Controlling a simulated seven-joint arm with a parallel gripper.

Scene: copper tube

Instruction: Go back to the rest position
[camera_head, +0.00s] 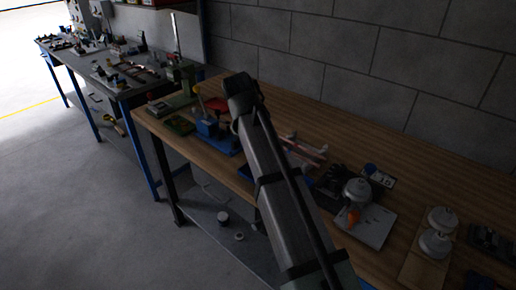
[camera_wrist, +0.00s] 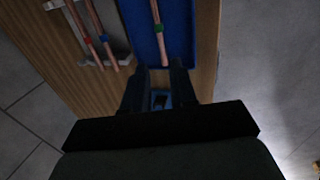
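In the wrist view my gripper (camera_wrist: 160,85) shows as two dark fingers, apart, with no tube visible between them. A blue tray (camera_wrist: 182,30) lies beyond the fingertips. One copper tube with a green band (camera_wrist: 160,42) lies in it. In the head view these rack tubes (camera_head: 306,151) show right of my arm. My arm crosses the middle of that view, and the gripper cannot be made out there.
On the wooden table (camera_head: 345,130), a blue vise (camera_head: 207,128) stands left of my arm. A grey plate with a metal dome (camera_head: 357,190) and insulator-like pieces (camera_head: 440,232) stand right. A brick wall (camera_head: 400,55) is behind. A second cluttered bench (camera_head: 130,75) stands at far left.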

